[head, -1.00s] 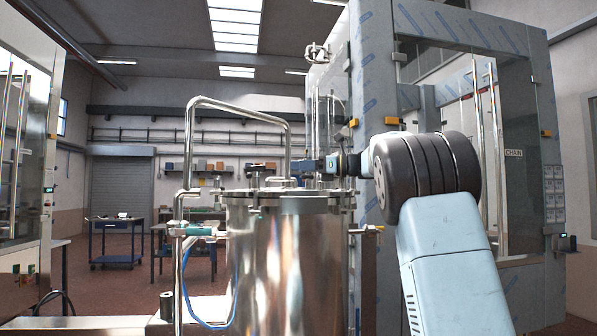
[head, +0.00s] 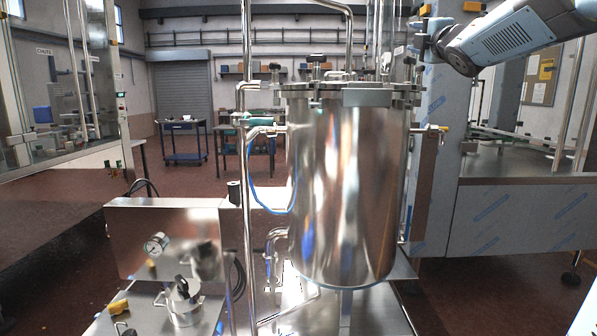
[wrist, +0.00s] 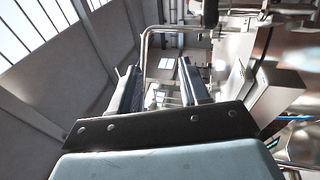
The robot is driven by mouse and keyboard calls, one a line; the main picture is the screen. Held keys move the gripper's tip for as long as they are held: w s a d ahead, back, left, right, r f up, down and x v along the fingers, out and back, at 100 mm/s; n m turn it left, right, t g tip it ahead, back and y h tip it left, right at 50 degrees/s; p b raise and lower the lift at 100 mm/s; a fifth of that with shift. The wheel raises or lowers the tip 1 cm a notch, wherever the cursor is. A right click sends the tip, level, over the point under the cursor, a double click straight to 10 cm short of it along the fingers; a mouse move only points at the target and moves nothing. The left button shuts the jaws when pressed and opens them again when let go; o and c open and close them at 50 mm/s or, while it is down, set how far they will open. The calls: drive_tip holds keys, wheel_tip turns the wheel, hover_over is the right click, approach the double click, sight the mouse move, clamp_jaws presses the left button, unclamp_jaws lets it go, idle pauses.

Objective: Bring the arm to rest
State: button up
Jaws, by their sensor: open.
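My gripper (wrist: 162,78) shows in the wrist view, its two dark fingers spread apart with nothing between them. A bent steel pipe (wrist: 190,30) and the hall show beyond the fingers. In the head view part of my arm (head: 505,42) enters at the upper right, in front of the film-wrapped machine frame. It is above and right of the steel tank; the distance between them is hard to tell.
The steel tank (head: 345,190) with lid clamps stands in the centre, pipes on its left. The film-wrapped frame (head: 436,140) stands right. Floor shows between tank and back tables.

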drive_tip(key=s+d+f+m+g+h, duration=0.1)
drive_tip(key=s+f+m+g+h, duration=0.5)
drive_tip(key=s+f+m, duration=0.95)
drive_tip(key=s+a+f+m+g+y, duration=0.1)
drive_tip(key=s+a+f+m+g, duration=0.1)
drive_tip(key=s+f, duration=0.8)
drive_tip(key=s+a+f+m+g+y, duration=0.1)
drive_tip(key=s+a+f+m+g, duration=0.2)
drive_tip(key=s+f, duration=0.7)
wheel_tip(320, 180, down, 3)
drive_tip(key=a+g, duration=0.2)
drive_tip(key=g, duration=0.2)
drive_tip(key=shift+s+a+m+y, duration=0.15)
drive_tip(key=shift+s+m+y, duration=0.15)
drive_tip(key=shift+m+y, duration=0.1)
